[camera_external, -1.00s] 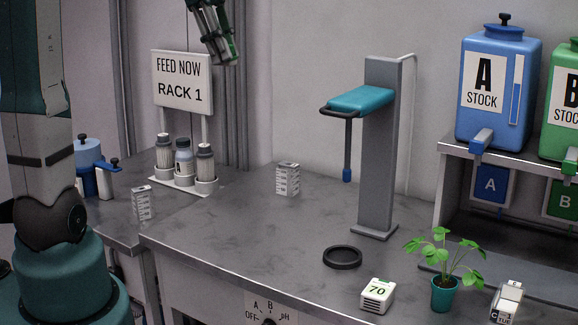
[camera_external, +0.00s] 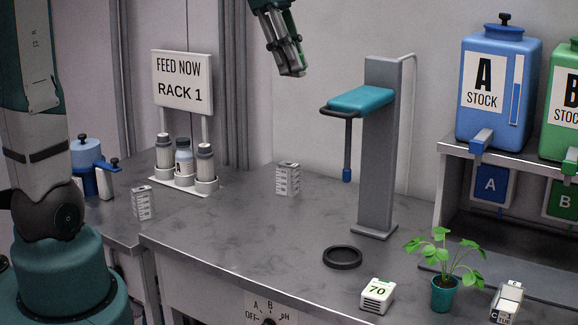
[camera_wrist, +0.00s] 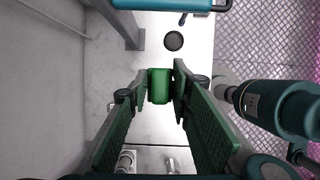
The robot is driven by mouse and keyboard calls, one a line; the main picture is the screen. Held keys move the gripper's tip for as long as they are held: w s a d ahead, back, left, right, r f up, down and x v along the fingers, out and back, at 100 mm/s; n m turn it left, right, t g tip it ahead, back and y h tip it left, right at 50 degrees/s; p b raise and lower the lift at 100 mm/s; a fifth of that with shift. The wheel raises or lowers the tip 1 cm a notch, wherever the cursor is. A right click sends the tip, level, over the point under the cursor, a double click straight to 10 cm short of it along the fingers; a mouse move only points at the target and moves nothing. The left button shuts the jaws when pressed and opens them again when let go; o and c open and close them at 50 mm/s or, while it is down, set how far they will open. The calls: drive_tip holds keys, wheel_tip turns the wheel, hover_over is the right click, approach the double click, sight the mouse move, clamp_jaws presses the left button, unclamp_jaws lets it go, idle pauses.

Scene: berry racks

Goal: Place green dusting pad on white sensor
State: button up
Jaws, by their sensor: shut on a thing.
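The green dusting pad (camera_wrist: 160,86) is a small green block between my fingertips in the wrist view. My gripper (camera_wrist: 160,77) is shut on it. In the external view my gripper (camera_external: 292,68) hangs high above the bench, left of the teal-topped stand, and the pad cannot be told apart from the fingers there. The white sensor (camera_external: 377,295), a small white box marked 70, sits at the bench's front, right of the black ring.
The grey stand (camera_external: 380,150) with a teal arm (camera_external: 361,99) rises beside my gripper. A black ring (camera_external: 342,257), potted plant (camera_external: 444,293) and white block (camera_external: 288,179) stand on the bench. Bottles (camera_external: 184,158) stand under the sign (camera_external: 182,80). The middle bench is clear.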

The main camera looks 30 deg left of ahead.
drive_tip(key=s+d, duration=0.2)
drive_tip(key=d, duration=0.4)
drive_tip(key=s+d, duration=0.2)
drive_tip(key=d, duration=0.4)
drive_tip(key=s+d+p, duration=0.1)
drive_tip(key=s+d, duration=0.1)
drive_tip(key=d, duration=0.4)
drive_tip(key=shift+s+d, duration=0.2)
drive_tip(key=shift+s, duration=0.15)
drive_tip(key=p, duration=0.1)
hover_over(397, 304)
drive_tip(key=a, duration=0.2)
wheel_tip(397, 304, down, 18)
drive_tip(key=shift+d, duration=0.15)
wheel_tip(397, 304, down, 14)
drive_tip(key=shift+b, duration=0.45)
drive_tip(key=shift+f, duration=0.1)
drive_tip(key=shift+f, duration=1.8)
drive_tip(key=shift+f+b, duration=0.15)
drive_tip(key=shift+b, duration=0.25)
